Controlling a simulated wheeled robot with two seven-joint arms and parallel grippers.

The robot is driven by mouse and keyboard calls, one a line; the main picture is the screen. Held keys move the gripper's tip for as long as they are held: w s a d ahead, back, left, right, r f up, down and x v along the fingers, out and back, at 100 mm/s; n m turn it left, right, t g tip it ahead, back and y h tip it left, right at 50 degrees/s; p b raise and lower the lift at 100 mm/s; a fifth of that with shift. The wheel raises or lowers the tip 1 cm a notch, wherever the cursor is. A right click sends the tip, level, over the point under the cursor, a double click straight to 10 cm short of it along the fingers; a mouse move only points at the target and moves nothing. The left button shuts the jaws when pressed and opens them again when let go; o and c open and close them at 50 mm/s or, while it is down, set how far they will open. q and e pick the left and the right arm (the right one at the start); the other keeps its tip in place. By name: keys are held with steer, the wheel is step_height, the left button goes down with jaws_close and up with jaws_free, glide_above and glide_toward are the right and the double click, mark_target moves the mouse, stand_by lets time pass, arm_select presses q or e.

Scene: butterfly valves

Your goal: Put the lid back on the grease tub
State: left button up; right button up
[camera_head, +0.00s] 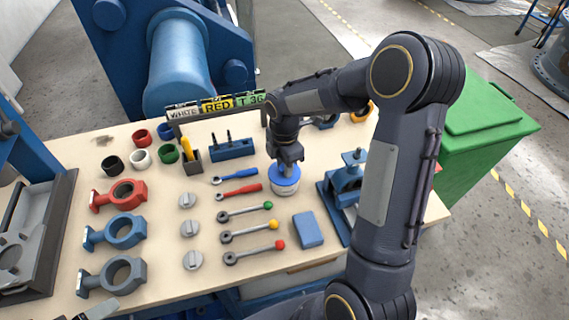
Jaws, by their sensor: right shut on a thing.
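The grease tub (286,191) is a short white round tub on the bench, right of the tool rows. Its blue lid (286,181) is at the top of the tub, level or nearly so; I cannot tell whether it is fully seated. My right gripper (287,168) points down from above and is shut on the lid, hiding its middle. A grey part (97,309) at the bottom left edge may be my left gripper, mostly cut off, and its jaws cannot be read.
Levers with coloured knobs (250,232) and a blue block (308,230) lie near the tub. A blue vise (345,185) stands to its right. Valve bodies (115,230) and coloured rings (140,157) are at left. A sign rack (215,106) stands behind.

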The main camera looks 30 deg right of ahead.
steer(key=shift+f, duration=0.15)
stand_by(0.7)
steer(key=o, duration=1.5)
steer(key=shift+r+p, duration=2.95)
steer(key=shift+r, duration=0.6)
jaws_close()
